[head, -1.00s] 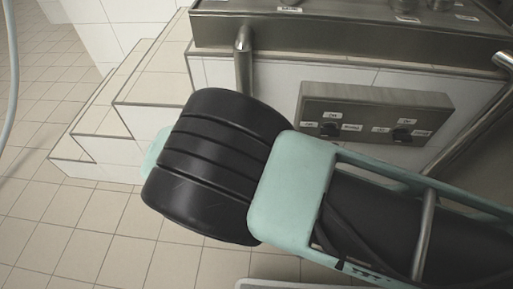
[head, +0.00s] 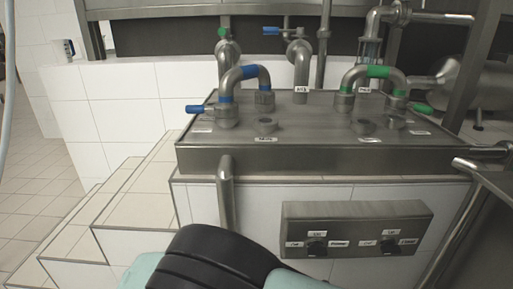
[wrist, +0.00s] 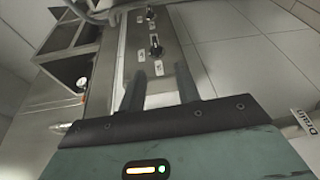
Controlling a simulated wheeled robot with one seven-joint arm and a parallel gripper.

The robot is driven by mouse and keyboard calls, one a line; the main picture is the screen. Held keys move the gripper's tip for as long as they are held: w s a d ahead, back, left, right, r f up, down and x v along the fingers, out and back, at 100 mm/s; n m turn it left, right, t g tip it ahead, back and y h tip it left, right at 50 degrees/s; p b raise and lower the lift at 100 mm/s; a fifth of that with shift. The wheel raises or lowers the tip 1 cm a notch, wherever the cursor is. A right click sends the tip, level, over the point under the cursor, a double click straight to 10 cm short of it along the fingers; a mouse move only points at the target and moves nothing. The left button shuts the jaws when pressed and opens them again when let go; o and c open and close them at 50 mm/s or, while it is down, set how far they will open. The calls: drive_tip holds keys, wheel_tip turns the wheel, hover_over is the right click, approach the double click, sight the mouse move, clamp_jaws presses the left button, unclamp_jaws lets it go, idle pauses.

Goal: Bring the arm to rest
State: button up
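My arm shows only in part at the bottom of the head view, as a black ribbed joint with pale green covers. My gripper is outside the head view. In the wrist view my gripper (wrist: 160,72) shows two dark fingers standing apart, with nothing between them. The control panel with two knobs (wrist: 155,45) lies beyond the fingertips in that view. I cannot tell how far the fingertips are from it.
A steel counter (head: 320,160) carries a blue-marked pipe bend (head: 241,75) and a green-marked one (head: 378,72). Its knob panel (head: 357,229) is on the tiled front. Tiled steps (head: 135,210) rise at the left. A steel rail (head: 226,195) stands close to my arm.

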drive_tip(key=s+d+r+n+g+y, duration=0.3)
drive_tip(key=s+d+r+g+y, duration=0.3)
drive_tip(key=s+d+r+y, duration=0.95)
wheel_tip(320, 180, up, 28)
drive_tip(key=w+y+p, duration=0.1)
drive_tip(key=p, duration=2.7)
drive_tip(key=shift+w+d+r+p, duration=0.15)
drive_tip(key=shift+w+d+p, duration=0.15)
drive_tip(key=shift+d, duration=0.1)
drive_tip(key=shift+o, duration=0.4)
